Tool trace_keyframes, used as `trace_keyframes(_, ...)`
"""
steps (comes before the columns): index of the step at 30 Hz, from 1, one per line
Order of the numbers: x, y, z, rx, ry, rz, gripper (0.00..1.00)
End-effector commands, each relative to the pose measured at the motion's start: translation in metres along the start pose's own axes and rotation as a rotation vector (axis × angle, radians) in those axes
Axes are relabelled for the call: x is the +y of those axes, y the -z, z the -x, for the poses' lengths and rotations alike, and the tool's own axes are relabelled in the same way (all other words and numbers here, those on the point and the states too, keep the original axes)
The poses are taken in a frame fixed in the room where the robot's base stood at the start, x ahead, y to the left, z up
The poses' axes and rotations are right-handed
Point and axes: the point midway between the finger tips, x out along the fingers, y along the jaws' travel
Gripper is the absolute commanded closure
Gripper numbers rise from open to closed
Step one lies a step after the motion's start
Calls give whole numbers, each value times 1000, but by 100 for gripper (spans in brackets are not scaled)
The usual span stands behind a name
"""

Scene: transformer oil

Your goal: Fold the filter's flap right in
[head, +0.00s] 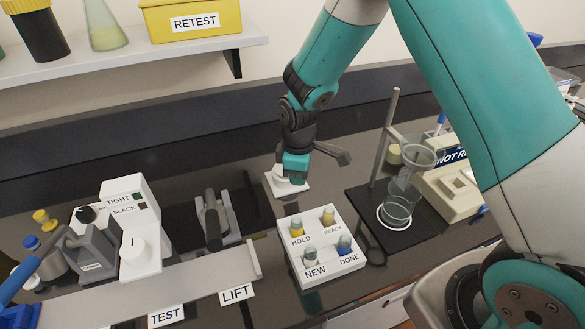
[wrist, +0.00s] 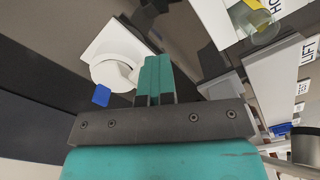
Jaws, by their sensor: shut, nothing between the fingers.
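A white round piece (wrist: 116,68), which looks like the filter, sits on a white square plate (wrist: 97,45) in the wrist view. A small blue tab (wrist: 101,95) sticks out at its edge, on the side towards me; whether this is the flap I cannot tell. In the head view the white plate (head: 276,186) lies on the dark bench, partly hidden by my gripper (head: 295,178). My gripper is shut and empty, its teal fingers (wrist: 154,76) together close beside the round piece's right edge. Whether they touch it I cannot tell.
A white vial rack (head: 327,268) marked HOLD, READY, NEW and DONE stands just in front. A stand with glassware on a black base (head: 387,240) is to the right. A lever device (head: 222,222) and a TIGHT/SLACK unit (head: 137,240) stand left. Dark bench behind is clear.

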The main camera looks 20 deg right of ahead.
Motion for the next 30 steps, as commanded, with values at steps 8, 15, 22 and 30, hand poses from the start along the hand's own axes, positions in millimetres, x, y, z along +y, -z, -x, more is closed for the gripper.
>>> trace_keyframes(8, 13, 5, 0, 9, -20, -9, 100)
trace_keyframes(15, 22, 9, 0, 8, -19, -11, 100)
trace_keyframes(22, 30, 13, -1, 7, -19, -13, 100)
trace_keyframes(30, 44, 21, -9, 2, -10, -14, 100)
